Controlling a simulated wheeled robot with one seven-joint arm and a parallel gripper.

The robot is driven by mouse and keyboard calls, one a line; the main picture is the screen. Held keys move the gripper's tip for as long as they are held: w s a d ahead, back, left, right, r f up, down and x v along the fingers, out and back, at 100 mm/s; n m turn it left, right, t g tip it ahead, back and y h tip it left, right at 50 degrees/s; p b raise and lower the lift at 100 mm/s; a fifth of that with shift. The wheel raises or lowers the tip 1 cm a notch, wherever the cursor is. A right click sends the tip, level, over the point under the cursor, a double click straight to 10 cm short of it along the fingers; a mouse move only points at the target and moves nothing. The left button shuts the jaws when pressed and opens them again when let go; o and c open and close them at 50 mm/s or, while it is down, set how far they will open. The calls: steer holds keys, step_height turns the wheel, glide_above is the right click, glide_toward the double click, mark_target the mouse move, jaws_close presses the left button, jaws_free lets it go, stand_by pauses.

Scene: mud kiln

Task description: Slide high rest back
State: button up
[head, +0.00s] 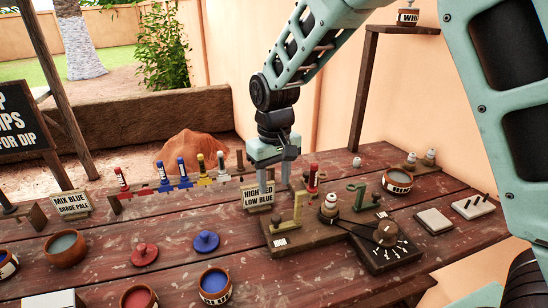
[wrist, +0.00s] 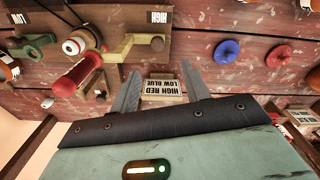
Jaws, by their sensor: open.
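The high rest is a yellow-olive bent bracket (head: 297,213) on a brown wooden base (head: 290,240). In the wrist view the bracket (wrist: 127,47) lies beside a plate marked HIGH (wrist: 158,17). The low rest, a green bracket (head: 358,194), stands farther right, near the LOW plate in the wrist view. My gripper (head: 269,187) is open and empty, pointing down behind and left of the high rest. In the wrist view its two fingers (wrist: 163,75) are spread apart, with the bracket beyond the tips and to the left. I see no contact with it.
A sign reading HIGH RED LOW BLUE (wrist: 162,88) stands close by my fingers. A red-capped tube (head: 313,178) is just right of my gripper. A white-topped knob (head: 330,203) stands between the rests. Red (head: 145,254) and blue (head: 206,241) lids lie left.

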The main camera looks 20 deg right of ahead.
step_height(320, 180, up, 6)
steer(key=shift+r, duration=0.15)
stand_by(0.3)
steer(key=s+a+f+n, duration=0.2)
steer(key=s+n, duration=0.2)
steer(key=s, duration=2.3)
steer(key=shift+s+f+n+y, duration=0.15)
steer(key=shift+s+n+y, duration=0.1)
steer(key=shift+n+y, duration=0.05)
steer(key=shift+a, duration=0.1)
